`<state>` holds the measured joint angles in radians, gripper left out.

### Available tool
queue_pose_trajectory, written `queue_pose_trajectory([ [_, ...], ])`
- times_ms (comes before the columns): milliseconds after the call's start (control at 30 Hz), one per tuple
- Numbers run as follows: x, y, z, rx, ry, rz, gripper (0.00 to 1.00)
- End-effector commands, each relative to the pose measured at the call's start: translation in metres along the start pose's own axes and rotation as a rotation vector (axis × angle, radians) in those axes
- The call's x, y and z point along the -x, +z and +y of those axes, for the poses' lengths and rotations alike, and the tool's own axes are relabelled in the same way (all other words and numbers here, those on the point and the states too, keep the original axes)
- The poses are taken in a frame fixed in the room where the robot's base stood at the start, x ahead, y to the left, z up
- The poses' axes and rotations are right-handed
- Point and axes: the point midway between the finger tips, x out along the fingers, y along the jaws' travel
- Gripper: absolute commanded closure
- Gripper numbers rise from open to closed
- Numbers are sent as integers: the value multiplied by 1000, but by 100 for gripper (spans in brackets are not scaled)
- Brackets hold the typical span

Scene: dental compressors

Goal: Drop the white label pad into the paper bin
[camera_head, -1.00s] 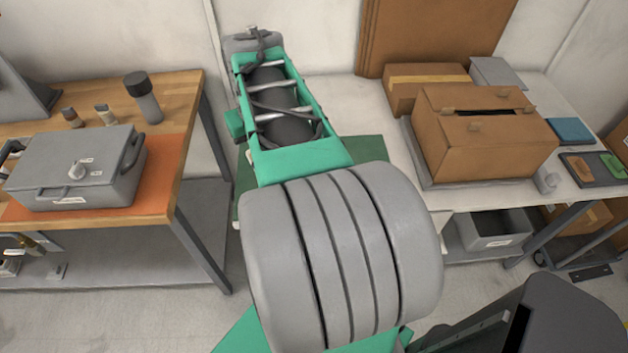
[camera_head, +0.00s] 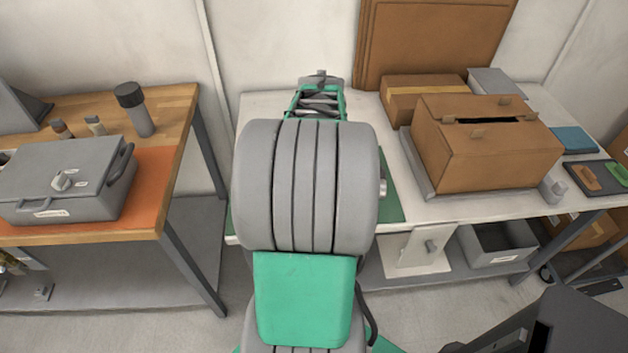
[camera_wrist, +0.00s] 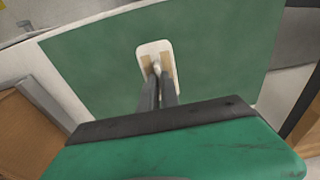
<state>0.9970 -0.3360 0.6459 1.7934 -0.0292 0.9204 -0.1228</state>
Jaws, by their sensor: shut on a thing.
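The white label pad (camera_wrist: 143,50), a rounded white plate with tan patches, shows in the wrist view over the green mat (camera_wrist: 215,50). My gripper (camera_wrist: 157,72) is shut on the pad's small raised grip. I cannot tell whether the pad touches the mat or is held above it. In the head view my arm hides the gripper and pad. A cardboard box (camera_head: 490,150) with a dark top slot stands on that table. I cannot read which is the paper bin.
A dark tray (camera_head: 578,172) with an orange and a green pad lies right of the box, near a blue pad (camera_head: 574,139). A wooden bench (camera_head: 180,130) with a grey case stands left.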

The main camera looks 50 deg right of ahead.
Motion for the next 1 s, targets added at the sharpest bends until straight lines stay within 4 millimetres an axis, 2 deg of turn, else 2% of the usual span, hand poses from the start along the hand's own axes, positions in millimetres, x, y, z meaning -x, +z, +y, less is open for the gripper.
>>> queue_pose_trajectory([
  [233, -29, -16, -11, 2, 0, -2, 100],
  [400, -56, -12, -10, 0, 1, 0, 100],
  [733, -61, -11, -9, 0, 1, 2, 100],
  [767, -60, -12, -9, 0, 1, 2, 93],
  [1000, -59, -12, -9, 0, 0, 2, 73],
])
